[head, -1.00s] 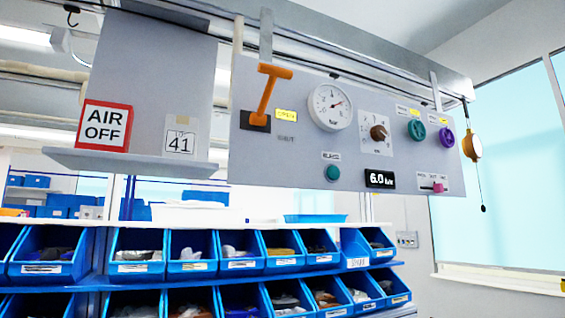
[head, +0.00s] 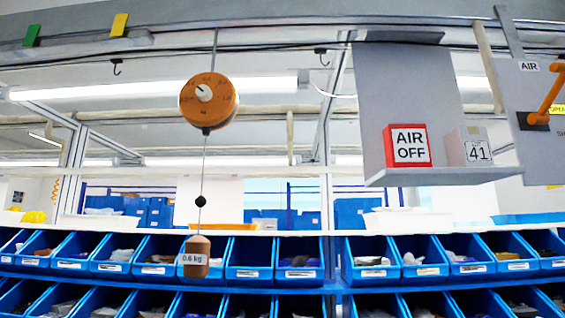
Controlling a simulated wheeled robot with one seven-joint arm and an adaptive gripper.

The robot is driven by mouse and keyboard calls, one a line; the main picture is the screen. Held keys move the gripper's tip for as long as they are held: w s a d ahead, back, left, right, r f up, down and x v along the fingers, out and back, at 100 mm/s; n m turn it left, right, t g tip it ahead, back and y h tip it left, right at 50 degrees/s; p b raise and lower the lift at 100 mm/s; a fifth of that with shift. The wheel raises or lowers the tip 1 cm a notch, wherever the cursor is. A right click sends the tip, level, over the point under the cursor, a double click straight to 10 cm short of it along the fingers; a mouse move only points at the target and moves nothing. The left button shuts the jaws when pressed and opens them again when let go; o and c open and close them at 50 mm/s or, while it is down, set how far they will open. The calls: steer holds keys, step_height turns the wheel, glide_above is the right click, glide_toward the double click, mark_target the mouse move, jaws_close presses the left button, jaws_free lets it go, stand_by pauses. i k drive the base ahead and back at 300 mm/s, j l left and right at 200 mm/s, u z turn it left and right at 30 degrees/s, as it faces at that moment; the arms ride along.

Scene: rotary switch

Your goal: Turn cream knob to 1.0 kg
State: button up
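A round orange reel (head: 209,101) hangs from the overhead rail in the left half of the head view. On its face is a small round cream knob (head: 203,92) with a dark pointer line, which seems to point to the upper left. Small dark marks ring the knob, too small to read surely. A cord runs down from the reel past a black ball (head: 201,201) to a brown weight (head: 195,258) labelled 0.6 kg. My gripper is not in view.
At the right hang a grey shelf panel (head: 400,90) with an AIR OFF sign (head: 407,146) and a box marked 41 (head: 468,148). An orange lever (head: 545,100) shows at the right edge. Rows of blue bins (head: 250,258) run below. Empty hooks hang from the rail.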

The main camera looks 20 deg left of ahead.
mark_target(204, 93)
steer(key=u, duration=1.2)
